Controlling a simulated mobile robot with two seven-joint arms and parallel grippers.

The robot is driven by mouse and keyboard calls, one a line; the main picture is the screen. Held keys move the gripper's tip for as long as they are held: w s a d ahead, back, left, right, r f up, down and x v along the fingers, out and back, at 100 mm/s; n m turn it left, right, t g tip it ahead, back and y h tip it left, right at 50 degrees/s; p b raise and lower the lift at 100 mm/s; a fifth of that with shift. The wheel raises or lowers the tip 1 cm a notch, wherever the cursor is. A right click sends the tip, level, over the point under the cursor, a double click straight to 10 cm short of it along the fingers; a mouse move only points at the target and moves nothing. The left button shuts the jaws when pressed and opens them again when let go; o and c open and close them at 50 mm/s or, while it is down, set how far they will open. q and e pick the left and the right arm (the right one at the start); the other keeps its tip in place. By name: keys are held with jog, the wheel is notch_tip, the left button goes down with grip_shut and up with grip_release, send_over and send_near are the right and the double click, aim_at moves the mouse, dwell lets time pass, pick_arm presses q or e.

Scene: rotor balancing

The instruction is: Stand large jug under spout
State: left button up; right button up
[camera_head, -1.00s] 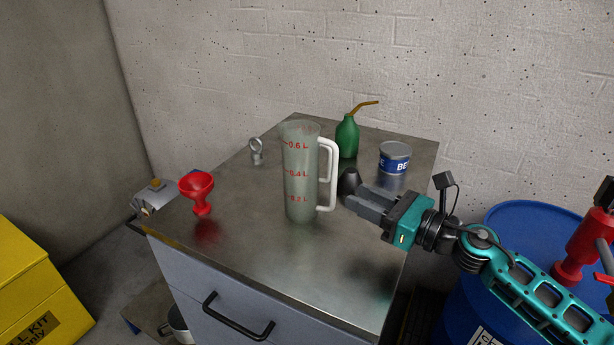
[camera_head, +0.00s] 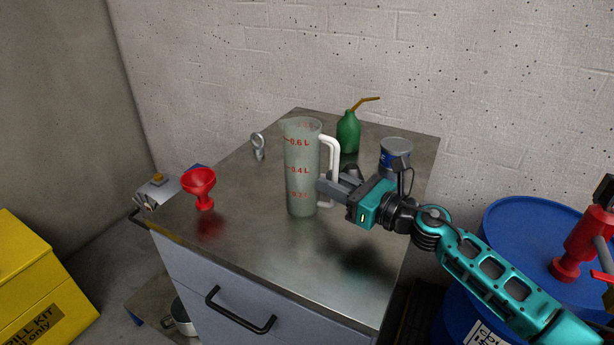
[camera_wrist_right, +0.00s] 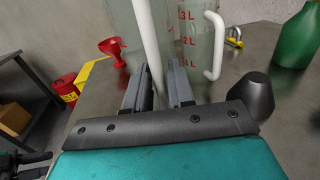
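The large jug (camera_head: 302,170) is clear with red litre marks and a white handle (camera_head: 333,152). It stands upright on the metal-topped cabinet. My right gripper (camera_head: 328,187) is at the handle side of the jug. In the right wrist view its fingers (camera_wrist_right: 158,88) are apart, with the white handle (camera_wrist_right: 149,45) between them; contact is not clear. A second marked jug (camera_wrist_right: 196,40) shows behind in the wrist view, mostly hidden in the head view. A red pump (camera_head: 580,250) stands on a blue drum at right; its spout is not clear.
A red funnel (camera_head: 199,184), green oil bottle (camera_head: 348,132), blue-labelled can (camera_head: 387,157) and metal ring piece (camera_head: 258,146) stand on the cabinet top (camera_head: 270,245). A dark cone (camera_wrist_right: 251,96) is close to my right gripper. The blue drum (camera_head: 525,225) is right of the cabinet.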

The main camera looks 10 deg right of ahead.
grip_shut()
dwell(0.3)
